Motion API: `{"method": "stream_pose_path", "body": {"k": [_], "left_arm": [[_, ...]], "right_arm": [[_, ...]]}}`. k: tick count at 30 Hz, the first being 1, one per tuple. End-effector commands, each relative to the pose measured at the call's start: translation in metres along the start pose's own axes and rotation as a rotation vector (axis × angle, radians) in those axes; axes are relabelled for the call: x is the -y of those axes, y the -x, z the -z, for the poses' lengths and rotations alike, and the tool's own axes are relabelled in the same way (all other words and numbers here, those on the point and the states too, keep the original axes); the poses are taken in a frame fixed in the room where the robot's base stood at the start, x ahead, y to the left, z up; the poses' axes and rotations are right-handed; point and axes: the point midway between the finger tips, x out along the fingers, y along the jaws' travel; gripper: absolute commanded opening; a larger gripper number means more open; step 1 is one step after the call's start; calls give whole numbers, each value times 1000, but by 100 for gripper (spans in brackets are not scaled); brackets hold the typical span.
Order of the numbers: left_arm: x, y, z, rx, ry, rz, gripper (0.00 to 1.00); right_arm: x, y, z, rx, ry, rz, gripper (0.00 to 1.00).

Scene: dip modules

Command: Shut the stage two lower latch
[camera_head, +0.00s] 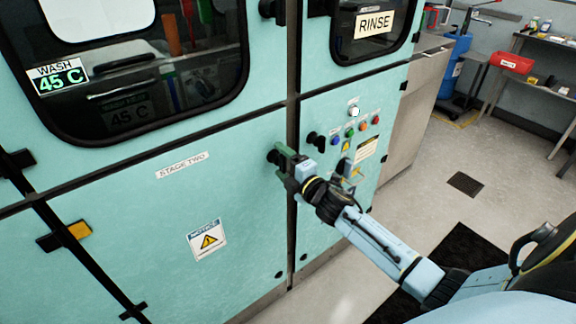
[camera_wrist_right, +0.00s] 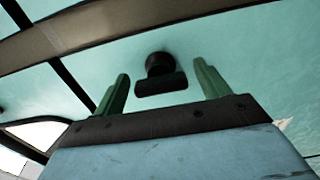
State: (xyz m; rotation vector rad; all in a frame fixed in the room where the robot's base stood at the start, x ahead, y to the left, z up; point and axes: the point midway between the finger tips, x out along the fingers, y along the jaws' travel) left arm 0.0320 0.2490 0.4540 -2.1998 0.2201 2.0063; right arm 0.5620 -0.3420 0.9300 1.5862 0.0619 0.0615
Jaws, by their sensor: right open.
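The stage two lower latch (camera_head: 272,156) is a black knob on the right edge of the teal panel marked STAGE TWO, partly hidden by my right gripper (camera_head: 285,162). In the right wrist view the latch (camera_wrist_right: 160,72) shows as a round black stem with a crossbar lying nearly level across the picture. The green fingers of my right gripper (camera_wrist_right: 160,92) are open, one on each side of the crossbar, with gaps between. I cannot tell how deep the latch sits between the fingertips. My left gripper is not in view.
A similar black latch (camera_head: 318,142) sits just right on the neighbouring panel, beside several coloured buttons (camera_head: 350,135). Another dark latch (camera_head: 270,10) is above, near the window door. A yellow-and-black bracket (camera_head: 68,236) is at the left. Open floor (camera_head: 420,180) lies to the right.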

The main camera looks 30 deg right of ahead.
Motion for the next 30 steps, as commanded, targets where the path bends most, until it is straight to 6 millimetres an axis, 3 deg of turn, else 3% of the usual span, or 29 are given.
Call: {"method": "stream_pose_path", "body": {"k": [5, 21, 30], "left_arm": [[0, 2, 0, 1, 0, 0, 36], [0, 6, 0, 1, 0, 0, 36], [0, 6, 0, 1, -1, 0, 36]], "right_arm": [[1, 15, 0, 0, 0, 3, 75], [0, 113, 0, 1, 0, 2, 75], [0, 133, 0, 0, 0, 0, 75]]}}
